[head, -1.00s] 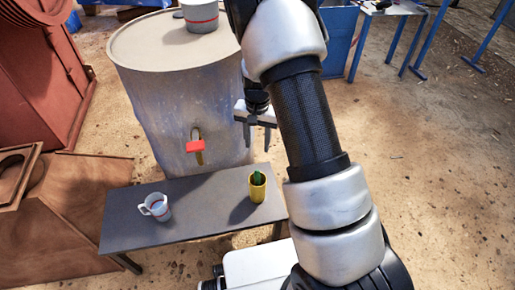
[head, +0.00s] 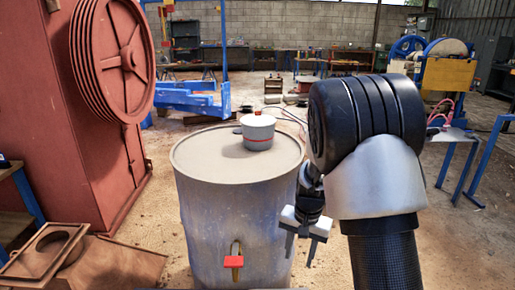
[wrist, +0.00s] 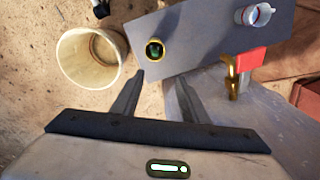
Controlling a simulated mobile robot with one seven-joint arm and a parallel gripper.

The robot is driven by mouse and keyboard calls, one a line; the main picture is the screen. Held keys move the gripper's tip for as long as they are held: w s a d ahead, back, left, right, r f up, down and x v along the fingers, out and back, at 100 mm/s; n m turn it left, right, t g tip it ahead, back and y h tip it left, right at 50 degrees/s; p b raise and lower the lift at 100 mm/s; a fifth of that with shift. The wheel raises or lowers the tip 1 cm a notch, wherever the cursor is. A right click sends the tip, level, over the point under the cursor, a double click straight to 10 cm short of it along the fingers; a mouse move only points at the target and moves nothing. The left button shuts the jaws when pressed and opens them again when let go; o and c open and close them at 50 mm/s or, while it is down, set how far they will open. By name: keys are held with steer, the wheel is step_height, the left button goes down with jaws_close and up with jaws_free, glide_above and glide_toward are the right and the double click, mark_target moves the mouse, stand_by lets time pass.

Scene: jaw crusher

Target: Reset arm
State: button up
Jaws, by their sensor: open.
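My gripper (head: 299,254) hangs in front of the right side of a large grey barrel (head: 225,215) in the head view, fingers pointing down. It is open with nothing between its fingers. In the wrist view my gripper (wrist: 160,78) shows two spread fingers, apart from the things below. A yellow cup with something green inside (wrist: 154,49) stands on a dark bench (wrist: 205,35) just beyond the fingertips. My arm fills the right of the head view.
A red-handled tap (head: 234,262) juts from the barrel, and a lidded pot (head: 258,132) stands on top. The wrist view shows a white mug (wrist: 256,14) on the bench and a beige bucket (wrist: 90,55) on the ground. A red machine (head: 65,110) stands left.

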steer(key=s+r+n+t, duration=0.1)
steer(key=s+r, duration=0.3)
steer(key=r, duration=0.4)
steer(key=s+r+n+t, duration=0.1)
steer(key=s+r, duration=0.4)
steer(key=r, duration=0.4)
steer(key=s+r+n+t, duration=0.2)
steer(key=s+r, duration=0.2)
steer(key=s, duration=0.4)
steer(key=s+r+n+t, duration=0.1)
steer(key=s+r, duration=0.2)
steer(key=s, duration=0.4)
step_height(320, 180, up, 23)
steer(key=p, duration=2.3)
steer(key=shift+d, duration=0.35)
